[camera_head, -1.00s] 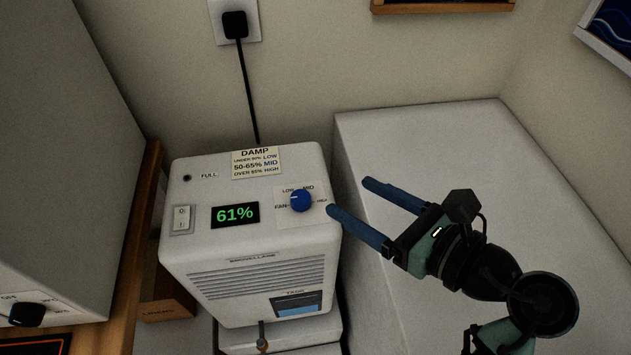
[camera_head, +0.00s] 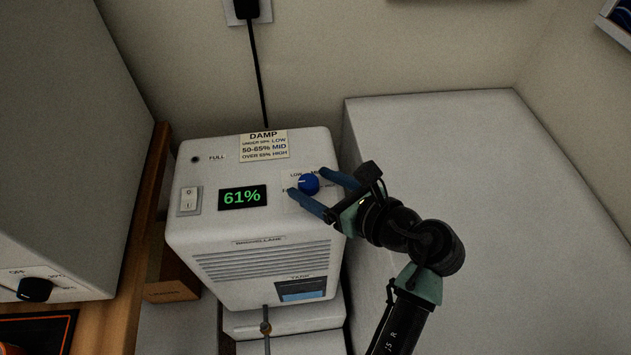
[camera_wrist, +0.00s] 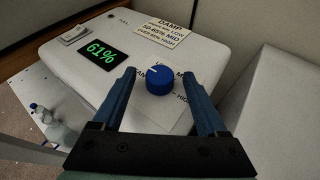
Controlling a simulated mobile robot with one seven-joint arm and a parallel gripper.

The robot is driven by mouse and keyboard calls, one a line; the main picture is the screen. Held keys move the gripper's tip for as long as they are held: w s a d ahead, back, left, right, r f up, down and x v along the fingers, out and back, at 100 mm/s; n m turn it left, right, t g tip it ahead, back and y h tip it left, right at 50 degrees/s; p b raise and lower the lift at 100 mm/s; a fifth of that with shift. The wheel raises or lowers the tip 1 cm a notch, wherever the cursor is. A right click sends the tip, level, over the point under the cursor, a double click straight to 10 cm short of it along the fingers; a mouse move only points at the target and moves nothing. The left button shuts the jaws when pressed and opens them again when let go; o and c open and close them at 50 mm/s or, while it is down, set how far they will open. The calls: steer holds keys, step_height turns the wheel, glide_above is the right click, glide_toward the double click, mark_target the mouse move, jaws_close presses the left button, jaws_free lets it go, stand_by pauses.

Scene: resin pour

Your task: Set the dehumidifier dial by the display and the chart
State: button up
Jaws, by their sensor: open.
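The white dehumidifier (camera_head: 265,245) has a green display (camera_head: 242,197) reading 61%. The chart (camera_head: 264,144), headed DAMP, gives under 50% LOW, 50-65% MID and over 65% HIGH. The blue dial (camera_head: 309,184) sits at the top right, with FAN, LOW, MID and HIGH around it. Its white mark points to the FAN and LOW side; I cannot tell exactly which. My gripper (camera_head: 308,181) is open, one finger on each side of the dial. In the wrist view the dial (camera_wrist: 160,82) stands between the fingers, with a visible gap on both sides.
A rocker switch (camera_head: 189,200) is left of the display. A power cord (camera_head: 257,75) runs up the wall to a plug. A large white box (camera_head: 480,200) stands right of the dehumidifier. A cabinet with a black knob (camera_head: 35,289) and a wooden edge (camera_head: 140,240) are at left.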

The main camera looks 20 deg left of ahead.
steer(key=shift+w+a+f, duration=0.1)
steer(key=shift+a, duration=0.1)
jaws_close()
stand_by(0.3)
